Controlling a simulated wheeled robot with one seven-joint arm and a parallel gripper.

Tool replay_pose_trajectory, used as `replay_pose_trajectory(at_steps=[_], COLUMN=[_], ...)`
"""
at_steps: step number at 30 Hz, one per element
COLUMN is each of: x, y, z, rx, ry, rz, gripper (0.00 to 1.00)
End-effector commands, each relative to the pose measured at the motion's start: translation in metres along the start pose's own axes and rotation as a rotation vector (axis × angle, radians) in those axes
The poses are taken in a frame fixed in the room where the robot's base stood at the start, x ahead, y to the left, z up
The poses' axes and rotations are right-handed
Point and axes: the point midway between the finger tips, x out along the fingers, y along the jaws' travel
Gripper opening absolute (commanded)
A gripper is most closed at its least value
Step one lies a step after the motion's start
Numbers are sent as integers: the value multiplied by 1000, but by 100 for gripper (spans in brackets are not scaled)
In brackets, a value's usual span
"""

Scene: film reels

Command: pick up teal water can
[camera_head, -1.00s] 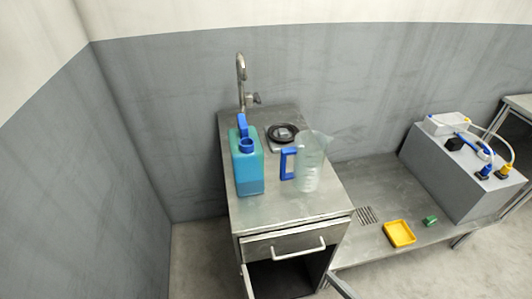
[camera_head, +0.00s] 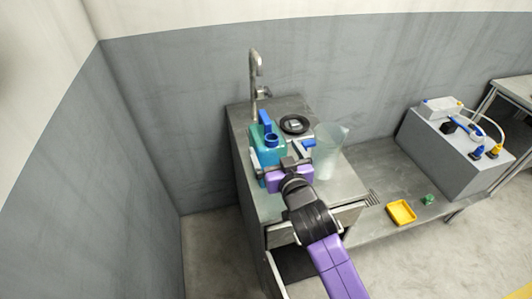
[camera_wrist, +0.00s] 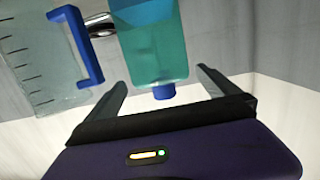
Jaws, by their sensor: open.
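The teal water can (camera_head: 270,142), with a blue handle and blue cap, stands upright on the metal sink cabinet. My gripper (camera_head: 282,165) is at the near side of the can and hides part of its lower body. In the wrist view, the can (camera_wrist: 152,45) appears inverted, with its blue cap between the two spread fingers of my gripper (camera_wrist: 162,80). The fingers are open with space on both sides of the cap. I cannot tell from the views whether either finger touches the can.
A clear measuring jug (camera_head: 327,150) with a blue handle stands close right of the can. A black round item (camera_head: 294,124) and a tap (camera_head: 255,75) are behind. The cabinet drawer (camera_head: 345,215) is partly open. A yellow tray (camera_head: 401,212) lies on the lower bench.

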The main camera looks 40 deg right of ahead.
Motion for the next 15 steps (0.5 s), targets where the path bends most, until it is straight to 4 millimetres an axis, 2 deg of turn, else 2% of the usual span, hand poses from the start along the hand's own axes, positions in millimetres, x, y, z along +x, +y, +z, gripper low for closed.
replay_pose_trajectory(at_steps=[8, 15], x=[29, 62], y=[0, -2], z=[-5, -7], rx=[-2, -2], ry=[1, 0], rz=[0, 0], gripper=[100, 100])
